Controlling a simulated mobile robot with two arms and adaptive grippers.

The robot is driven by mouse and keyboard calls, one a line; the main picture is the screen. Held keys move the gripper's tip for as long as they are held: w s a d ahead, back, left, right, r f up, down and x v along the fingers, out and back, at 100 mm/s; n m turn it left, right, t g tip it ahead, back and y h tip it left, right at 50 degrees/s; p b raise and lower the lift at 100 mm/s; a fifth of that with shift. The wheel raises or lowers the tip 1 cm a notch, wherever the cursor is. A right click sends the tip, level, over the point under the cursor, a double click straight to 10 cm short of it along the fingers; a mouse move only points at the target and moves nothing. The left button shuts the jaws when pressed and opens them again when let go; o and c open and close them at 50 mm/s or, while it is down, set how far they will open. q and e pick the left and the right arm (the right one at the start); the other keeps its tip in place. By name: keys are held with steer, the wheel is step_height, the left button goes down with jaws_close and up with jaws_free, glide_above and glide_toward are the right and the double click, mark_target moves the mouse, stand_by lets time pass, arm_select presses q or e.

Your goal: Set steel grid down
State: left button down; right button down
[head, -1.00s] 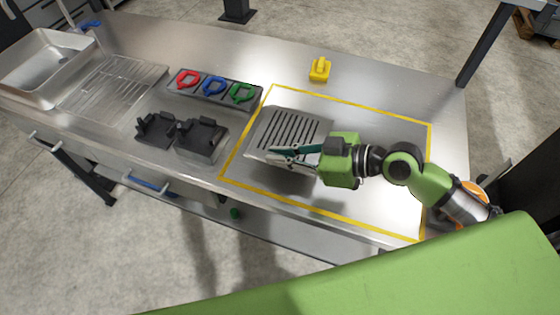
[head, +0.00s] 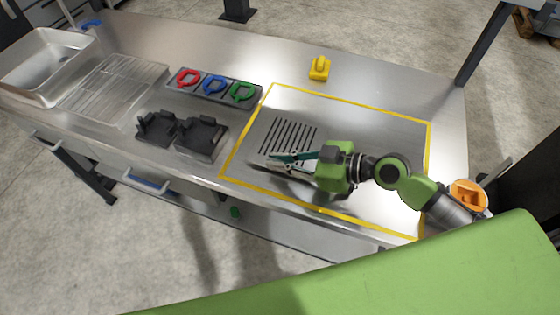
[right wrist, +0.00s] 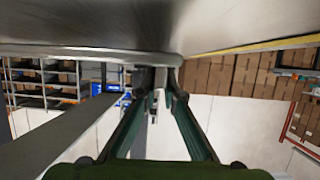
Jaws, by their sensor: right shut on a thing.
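The steel grid (head: 287,133), a slotted metal plate, is at the left part of the yellow-outlined area (head: 375,105) on the steel counter. Its outline blends with the counter top, so I cannot tell whether it lies fully flat on it. My right gripper (head: 278,160) comes in from the right, low over the counter, and is shut on the grid's near edge. In the right wrist view the fingertips (right wrist: 160,78) come together at a grey metal edge across the top. My left gripper is in neither view.
A tray with red, blue and green clips (head: 214,86) and two black holders (head: 182,134) stand to the left. A yellow object (head: 319,68) stands behind the outline. A sink (head: 45,65) is at far left.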

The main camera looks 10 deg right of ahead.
steer(key=shift+s+f+b, duration=0.3)
steer(key=shift+f+b, duration=0.05)
steer(key=shift+f, duration=0.35)
steer(key=c, duration=2.2)
jaws_free()
steer(key=shift+s+a+f, duration=0.1)
steer(key=shift+o, duration=0.2)
steer(key=shift+r+p, duration=0.65)
steer(key=shift+p, duration=0.3)
steer(key=shift+s+d+f+b, duration=0.1)
steer(key=shift+s+d+b, duration=0.05)
steer(key=shift+d+b, duration=0.6)
steer(key=v, duration=0.2)
steer(key=b+v, duration=0.1)
steer(key=v, duration=0.1)
steer(key=b+v, duration=0.1)
steer(key=v, duration=0.2)
steer(key=shift+a+r, duration=0.1)
steer(key=shift+r, duration=0.25)
steer(key=shift+s+d+r, duration=0.15)
steer(key=shift+d+r, duration=0.05)
steer(key=shift+d, duration=0.05)
steer(key=shift+r+v, duration=0.25)
steer(key=shift+v, duration=1.15)
